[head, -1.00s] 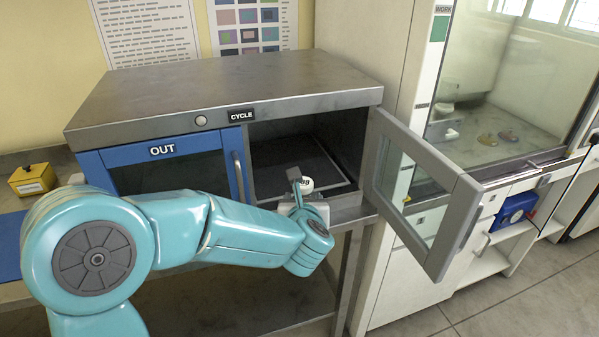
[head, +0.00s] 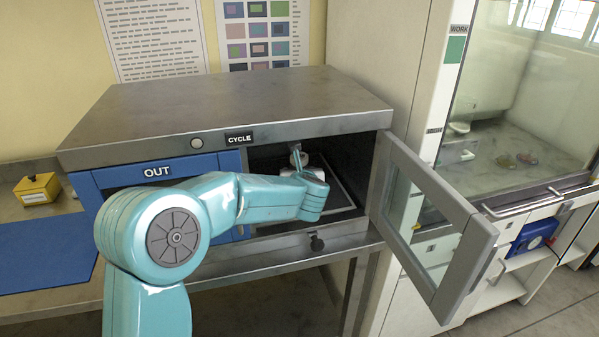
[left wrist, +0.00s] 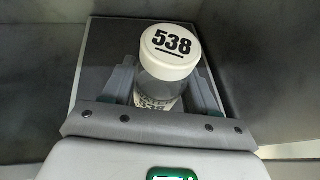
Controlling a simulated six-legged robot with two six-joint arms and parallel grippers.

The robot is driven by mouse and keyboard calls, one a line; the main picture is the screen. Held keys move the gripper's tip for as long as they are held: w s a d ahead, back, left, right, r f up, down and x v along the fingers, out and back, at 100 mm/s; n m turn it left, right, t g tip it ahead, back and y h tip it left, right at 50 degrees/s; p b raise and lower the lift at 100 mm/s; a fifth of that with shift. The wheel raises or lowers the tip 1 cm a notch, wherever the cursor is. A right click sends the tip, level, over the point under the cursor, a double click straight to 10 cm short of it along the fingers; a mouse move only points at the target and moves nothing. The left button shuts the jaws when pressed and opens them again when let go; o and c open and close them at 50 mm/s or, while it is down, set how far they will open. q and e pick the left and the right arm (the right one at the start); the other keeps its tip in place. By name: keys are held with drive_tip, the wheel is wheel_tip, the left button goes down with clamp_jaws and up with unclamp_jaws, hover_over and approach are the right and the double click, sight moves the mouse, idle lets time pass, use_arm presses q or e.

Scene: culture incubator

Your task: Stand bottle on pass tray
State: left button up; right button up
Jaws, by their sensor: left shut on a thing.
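The bottle is clear with a white cap (left wrist: 171,50) marked 538, and it shows in the left wrist view. My left gripper (left wrist: 163,88) is shut on it, one finger on each side below the cap. In the head view my left gripper (head: 298,160) reaches inside the open CYCLE compartment, and my arm hides most of the bottle there. The pass tray (head: 347,196), dark with a pale rim, lies on the compartment floor below the gripper. I cannot tell whether the bottle touches the tray. My right gripper is out of view.
The CYCLE door (head: 430,225) stands open to the right, its frame close to the opening. A blue mat (head: 40,255) and a yellow box (head: 37,188) are at the far left. A glass-fronted work cabinet (head: 500,110) stands at the right.

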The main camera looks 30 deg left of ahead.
use_arm(q)
drive_tip(key=shift+w+a, duration=0.7)
drive_tip(key=shift+w, duration=0.15)
drive_tip(key=shift+w+a+p, duration=0.35)
drive_tip(key=shift+p, duration=0.15)
wheel_tip(320, 180, down, 4)
drive_tip(key=shift+d+r+b, duration=0.1)
drive_tip(key=shift+r+b, duration=0.05)
drive_tip(key=shift+b, duration=0.2)
drive_tip(key=shift+r, duration=0.1)
drive_tip(key=shift+f, duration=0.2)
drive_tip(key=o, duration=1.1)
drive_tip(key=shift+r, duration=0.1)
